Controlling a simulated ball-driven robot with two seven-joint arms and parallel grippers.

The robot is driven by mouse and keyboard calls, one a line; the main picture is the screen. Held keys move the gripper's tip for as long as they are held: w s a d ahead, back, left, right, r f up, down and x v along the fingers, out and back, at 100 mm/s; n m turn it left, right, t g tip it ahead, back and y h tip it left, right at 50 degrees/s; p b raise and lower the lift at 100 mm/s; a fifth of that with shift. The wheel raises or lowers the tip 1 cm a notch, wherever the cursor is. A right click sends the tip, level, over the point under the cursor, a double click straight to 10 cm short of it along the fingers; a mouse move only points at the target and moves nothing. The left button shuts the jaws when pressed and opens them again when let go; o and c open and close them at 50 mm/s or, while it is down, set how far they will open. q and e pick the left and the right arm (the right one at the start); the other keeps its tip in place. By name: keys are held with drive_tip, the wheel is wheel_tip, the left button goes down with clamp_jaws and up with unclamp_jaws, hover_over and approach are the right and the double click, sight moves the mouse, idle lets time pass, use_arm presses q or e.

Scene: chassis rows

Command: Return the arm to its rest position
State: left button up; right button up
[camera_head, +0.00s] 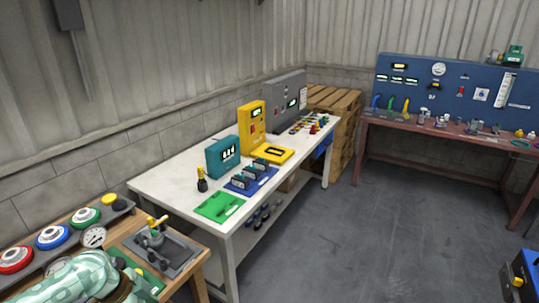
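A white workbench (160,183) runs along the wall in the middle of the view. On it stand a teal box (222,157), a yellow upright unit (252,127) and a grey cabinet (285,105). A green mat (219,206) and a blue tray (240,185) with several small dark devices lie near the front end.
A wooden bench (196,283) at the lower left carries red, blue and green round parts and a gauge (94,237). A reddish bench (430,133) with a blue panel (455,80) stands at the right. Wooden pallets (345,110) fill the corner. The grey floor (370,235) between is clear.

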use_arm(q)
wheel_tip(320, 180, down, 15)
drive_tip(key=w+a+n+t+y+b, duration=0.1)
drive_tip(key=a+n+t+b, duration=0.1)
drive_tip(key=n+b, duration=0.15)
drive_tip(key=s+a+f+n+y+b, duration=0.2)
drive_tip(key=s+f+n, duration=0.35)
drive_tip(key=f, duration=0.85)
drive_tip(key=s+f+g+y+b, duration=0.1)
drive_tip(key=s+f+b, duration=0.1)
drive_tip(key=s+f, duration=1.2)
drive_tip(key=s+d+f+g+b, duration=0.1)
drive_tip(key=s+d+f, duration=0.1)
drive_tip(key=s, duration=0.9)
drive_tip(key=s+d+f+g, duration=0.1)
drive_tip(key=s+d, duration=0.3)
drive_tip(key=s, duration=0.7)
drive_tip(key=shift+f+b, duration=0.35)
drive_tip(key=shift+f, duration=0.45)
use_arm(e)
wheel_tip(320, 180, down, 9)
drive_tip(key=shift+s+d+f+g, duration=0.2)
drive_tip(key=shift+s+g, duration=0.1)
drive_tip(key=shift+s, duration=0.15)
use_arm(q)
drive_tip(key=shift+w, duration=0.15)
use_arm(e)
drive_tip(key=shift+a, duration=0.1)
